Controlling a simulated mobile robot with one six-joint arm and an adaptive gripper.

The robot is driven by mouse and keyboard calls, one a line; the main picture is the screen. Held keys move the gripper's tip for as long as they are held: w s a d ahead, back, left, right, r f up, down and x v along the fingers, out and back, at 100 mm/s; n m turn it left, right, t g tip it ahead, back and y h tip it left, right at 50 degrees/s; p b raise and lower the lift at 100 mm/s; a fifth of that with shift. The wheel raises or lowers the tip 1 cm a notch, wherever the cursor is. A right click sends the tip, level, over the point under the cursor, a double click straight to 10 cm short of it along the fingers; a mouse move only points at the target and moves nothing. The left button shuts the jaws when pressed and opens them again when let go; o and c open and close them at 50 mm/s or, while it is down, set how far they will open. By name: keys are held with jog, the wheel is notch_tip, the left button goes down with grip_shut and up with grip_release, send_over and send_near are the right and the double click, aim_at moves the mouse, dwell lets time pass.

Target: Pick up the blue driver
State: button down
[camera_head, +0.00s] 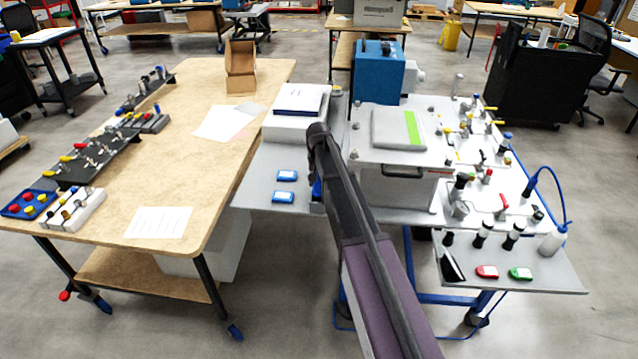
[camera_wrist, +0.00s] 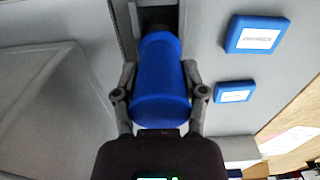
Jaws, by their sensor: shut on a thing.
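The blue driver (camera_wrist: 160,90) fills the middle of the wrist view, a thick blue handle with its wide end nearest my wrist. My gripper (camera_wrist: 160,74) has one finger on each side of the handle and is shut on it. The driver's far end meets a dark slot (camera_wrist: 157,15) in a grey holder; I cannot tell whether it is still seated there. In the head view a sliver of the blue driver (camera_head: 317,189) shows at the left edge of my arm, which hides the rest and my gripper.
Two blue labelled boxes (camera_wrist: 256,34) lie right of the driver; they also show on the grey shelf in the head view (camera_head: 285,176). The analyser bench (camera_head: 440,150) with valves and a blue unit (camera_head: 378,72) stands right. A wooden table (camera_head: 215,170) with trays stands left.

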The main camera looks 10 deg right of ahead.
jog(key=shift+r+p, duration=4.7)
jog(key=shift+r, duration=0.2)
